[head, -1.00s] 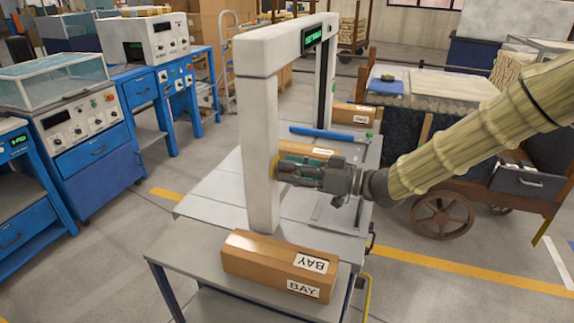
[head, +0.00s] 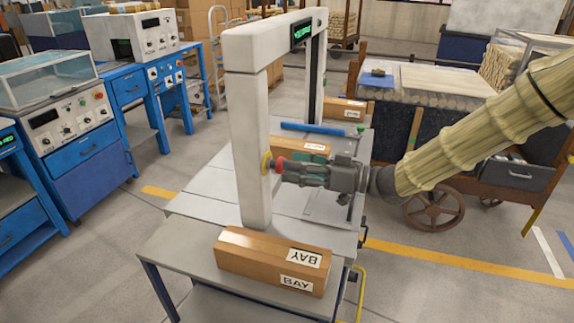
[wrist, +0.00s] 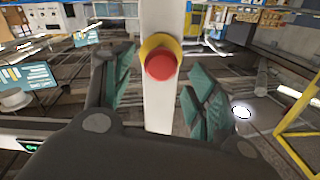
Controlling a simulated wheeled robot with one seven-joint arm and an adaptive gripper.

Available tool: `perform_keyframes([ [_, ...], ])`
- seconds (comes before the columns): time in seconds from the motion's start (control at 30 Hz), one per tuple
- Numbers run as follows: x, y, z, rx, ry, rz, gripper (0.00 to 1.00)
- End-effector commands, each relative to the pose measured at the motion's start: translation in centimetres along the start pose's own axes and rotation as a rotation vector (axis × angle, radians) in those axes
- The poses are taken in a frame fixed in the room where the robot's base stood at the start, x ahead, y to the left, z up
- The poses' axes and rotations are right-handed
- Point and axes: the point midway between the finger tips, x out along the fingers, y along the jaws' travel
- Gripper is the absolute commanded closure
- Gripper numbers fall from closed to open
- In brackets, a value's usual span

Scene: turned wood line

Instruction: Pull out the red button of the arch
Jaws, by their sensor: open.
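The white arch (head: 250,115) stands over the grey table. On its near post is the red button (head: 279,164), set in a yellow collar (head: 266,163); in the wrist view the red button (wrist: 161,65) faces me in front of the yellow collar (wrist: 157,43). My gripper (head: 287,171) is level with the button, just right of the post. In the wrist view my gripper (wrist: 163,88) is open, with one green-padded finger on each side of the button. Gaps show between the fingers and the button, and the jaws hold nothing. Whether the button is pulled out is not clear.
A cardboard box (head: 272,262) marked BAY lies on the table's near end. More boxes (head: 303,150) and a blue bar (head: 312,130) lie beyond the near post. A wooden cart (head: 440,130) stands right, blue control benches (head: 85,145) left. Floor is free between benches and table.

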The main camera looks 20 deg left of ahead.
Motion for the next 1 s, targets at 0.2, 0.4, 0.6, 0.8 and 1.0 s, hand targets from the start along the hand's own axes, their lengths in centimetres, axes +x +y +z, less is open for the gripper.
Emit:
perform_keyframes([
  [0.2, -4.2, 0.1, -0.1, -0.001, 0.001, 0.002, 0.42],
  [0.4, -7.2, 0.1, -0.1, -0.002, 0.0, 0.002, 0.42],
  [0.6, -8.7, 0.1, 0.0, -0.001, 0.0, 0.001, 0.42],
  [0.8, -9.0, 0.1, 0.0, -0.001, 0.0, 0.001, 0.42],
  [1.0, -9.0, 0.0, -0.1, -0.001, 0.0, 0.001, 0.42],
])
